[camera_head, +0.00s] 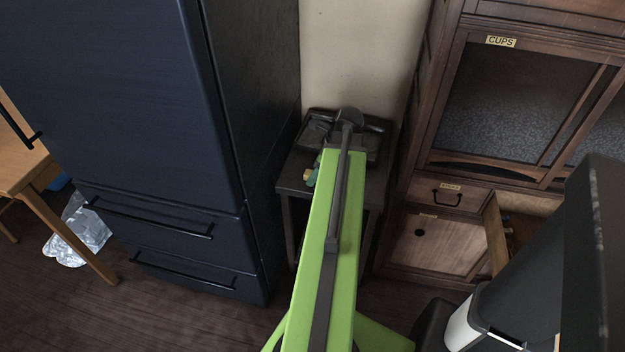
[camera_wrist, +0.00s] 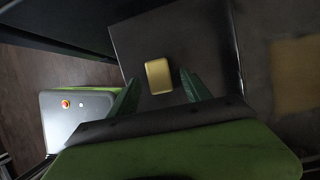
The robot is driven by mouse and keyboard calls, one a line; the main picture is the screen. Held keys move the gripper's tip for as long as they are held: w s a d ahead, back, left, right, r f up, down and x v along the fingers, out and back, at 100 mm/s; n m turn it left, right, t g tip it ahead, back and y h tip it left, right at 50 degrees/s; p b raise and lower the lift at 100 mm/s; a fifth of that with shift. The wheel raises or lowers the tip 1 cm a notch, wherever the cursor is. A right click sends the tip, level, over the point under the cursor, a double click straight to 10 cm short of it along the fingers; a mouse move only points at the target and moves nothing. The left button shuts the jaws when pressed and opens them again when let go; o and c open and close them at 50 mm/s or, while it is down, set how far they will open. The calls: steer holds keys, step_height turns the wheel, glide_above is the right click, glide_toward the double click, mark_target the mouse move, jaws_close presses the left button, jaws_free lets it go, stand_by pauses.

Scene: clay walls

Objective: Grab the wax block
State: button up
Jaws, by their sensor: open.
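The wax block is a small yellow-gold block (camera_wrist: 158,76) with rounded corners. It lies on the dark top of a small side table (camera_wrist: 205,38) in the wrist view. My gripper (camera_wrist: 159,80) is open, with one green finger to each side of the block. A gap shows between the block and each finger; I cannot tell the height of the fingertips over the table. In the head view, a bit of yellow (camera_head: 308,174) shows beside my green arm at the table's left edge; the arm hides most of that area.
A black tray-like object (camera_head: 374,142) stands at the back of the side table. A dark blue fridge (camera_head: 120,90) is close on the left. A wooden cabinet (camera_head: 445,195) is on the right, with an open drawer (camera_head: 496,235). A clear plastic bag (camera_head: 80,232) lies on the floor.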

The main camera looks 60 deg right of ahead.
jaws_close()
stand_by(0.3)
steer(key=shift+r+p, duration=0.5)
steer(key=shift+r, duration=0.05)
step_height(320, 180, up, 4)
steer(key=p, duration=0.4)
steer(key=s+d+r+p, duration=0.3)
steer(key=s+r+p, duration=0.3)
steer(key=s, duration=0.5)
steer(key=shift+d, duration=0.25)
